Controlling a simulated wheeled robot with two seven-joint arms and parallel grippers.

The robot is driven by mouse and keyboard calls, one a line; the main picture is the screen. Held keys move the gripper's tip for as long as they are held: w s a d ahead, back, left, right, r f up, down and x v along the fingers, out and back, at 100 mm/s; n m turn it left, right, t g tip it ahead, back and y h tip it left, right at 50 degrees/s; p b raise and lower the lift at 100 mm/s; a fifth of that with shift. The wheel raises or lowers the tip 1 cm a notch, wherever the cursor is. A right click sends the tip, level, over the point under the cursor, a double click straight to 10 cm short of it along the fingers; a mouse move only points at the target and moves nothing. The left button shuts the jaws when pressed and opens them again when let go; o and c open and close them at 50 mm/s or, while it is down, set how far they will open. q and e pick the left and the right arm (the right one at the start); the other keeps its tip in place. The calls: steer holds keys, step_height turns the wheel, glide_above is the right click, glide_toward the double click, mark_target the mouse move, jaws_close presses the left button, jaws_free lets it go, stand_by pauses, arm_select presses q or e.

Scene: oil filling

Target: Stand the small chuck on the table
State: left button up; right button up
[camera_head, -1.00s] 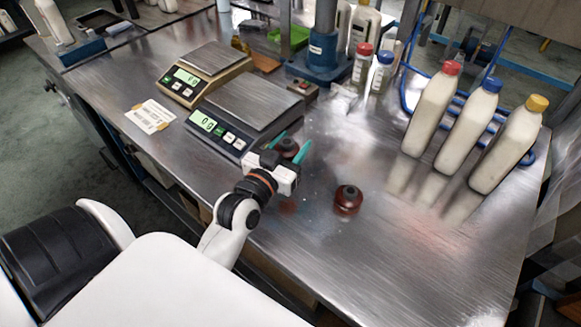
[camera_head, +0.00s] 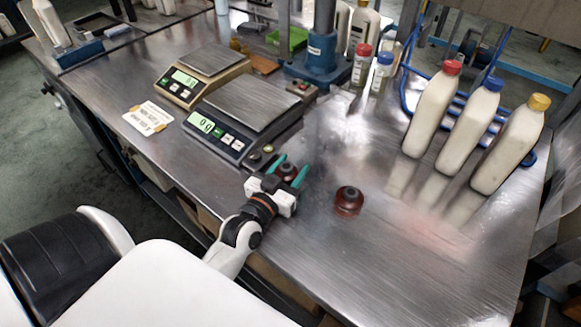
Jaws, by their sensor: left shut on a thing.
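My left gripper (camera_head: 291,167) is shut on the small chuck (camera_head: 287,170), a dark reddish-brown round piece between its two green fingertips. It is near the front of the metal table (camera_head: 400,250), just below the nearer scale. The gripper hides part of the chuck, and I cannot tell whether its underside touches the table. A second reddish-brown chuck (camera_head: 349,201) stands upright on the table to the right of the gripper, apart from it. My right gripper is not in view.
Two scales (camera_head: 240,108) (camera_head: 206,62) stand at the left, with a label card (camera_head: 148,117) beside them. Three white bottles (camera_head: 470,130) stand at the right by a blue rack. Two small capped bottles (camera_head: 371,70) stand behind. The table's front right is clear.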

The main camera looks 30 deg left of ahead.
arm_select(q)
steer(key=shift+f, duration=0.35)
steer(key=o, duration=1.3)
steer(key=shift+r, duration=0.45)
steer(key=shift+s+r, duration=0.1)
steer(key=shift+s, duration=0.15)
steer(key=s, duration=0.7)
steer(key=s+d, duration=0.1)
steer(key=s, duration=0.3)
steer(key=shift+s+b, duration=0.25)
steer(key=shift+b, duration=0.15)
